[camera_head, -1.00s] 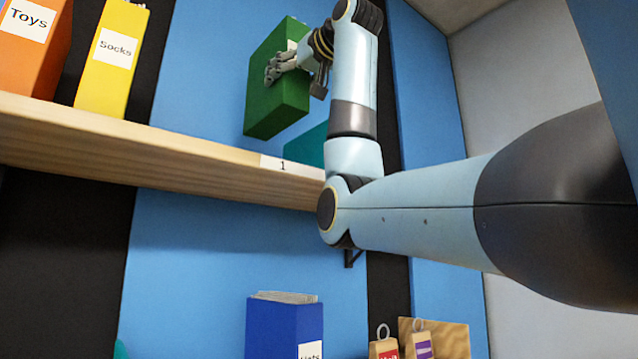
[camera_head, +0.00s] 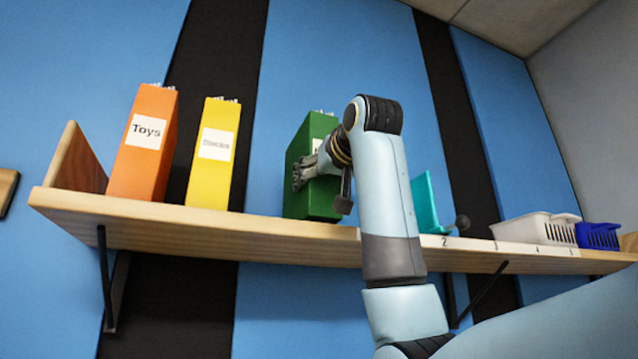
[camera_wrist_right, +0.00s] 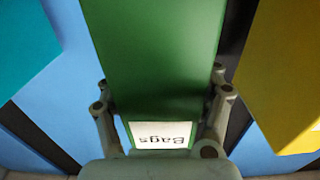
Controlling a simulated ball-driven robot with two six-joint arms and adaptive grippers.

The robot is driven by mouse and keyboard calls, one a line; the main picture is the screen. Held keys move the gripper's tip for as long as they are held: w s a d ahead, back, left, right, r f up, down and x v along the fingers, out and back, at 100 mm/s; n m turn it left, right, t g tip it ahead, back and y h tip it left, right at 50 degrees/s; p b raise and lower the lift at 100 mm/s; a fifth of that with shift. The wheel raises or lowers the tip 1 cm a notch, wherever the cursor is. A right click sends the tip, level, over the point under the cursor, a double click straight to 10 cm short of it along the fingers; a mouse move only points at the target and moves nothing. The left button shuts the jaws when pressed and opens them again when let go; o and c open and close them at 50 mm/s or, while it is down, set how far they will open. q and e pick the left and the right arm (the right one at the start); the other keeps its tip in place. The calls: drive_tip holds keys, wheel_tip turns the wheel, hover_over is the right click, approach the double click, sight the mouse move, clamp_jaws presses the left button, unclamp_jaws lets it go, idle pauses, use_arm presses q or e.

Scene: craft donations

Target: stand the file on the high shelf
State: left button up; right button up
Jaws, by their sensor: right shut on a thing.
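The green file (camera_head: 312,190) is upright at the high shelf (camera_head: 200,224), between the yellow file and a teal bookend. My right gripper (camera_head: 312,172) is shut on the green file, from its front right side. In the right wrist view the green file (camera_wrist_right: 155,50) fills the middle, its "Bags" label (camera_wrist_right: 160,135) upside down between the fingers of the gripper (camera_wrist_right: 165,110). The file's base looks level with the shelf top; I cannot tell whether it touches. My left gripper is not in view.
An orange "Toys" file (camera_head: 146,150) and a yellow file (camera_head: 212,160) stand to the left. The teal bookend (camera_head: 425,200) is to the right, then a white basket (camera_head: 535,229) and a blue basket (camera_head: 598,236). A gap lies between the yellow and green files.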

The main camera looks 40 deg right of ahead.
drive_tip(key=shift+s+d+f, duration=0.1)
drive_tip(key=shift+f, duration=0.55)
drive_tip(key=o, duration=1.8)
drive_tip(key=shift+f, duration=0.1)
drive_tip(key=shift+s, duration=0.1)
drive_tip(key=b+v, duration=0.3)
drive_tip(key=v, duration=0.8)
drive_tip(key=shift+s+a, duration=0.2)
drive_tip(key=shift+s, duration=0.15)
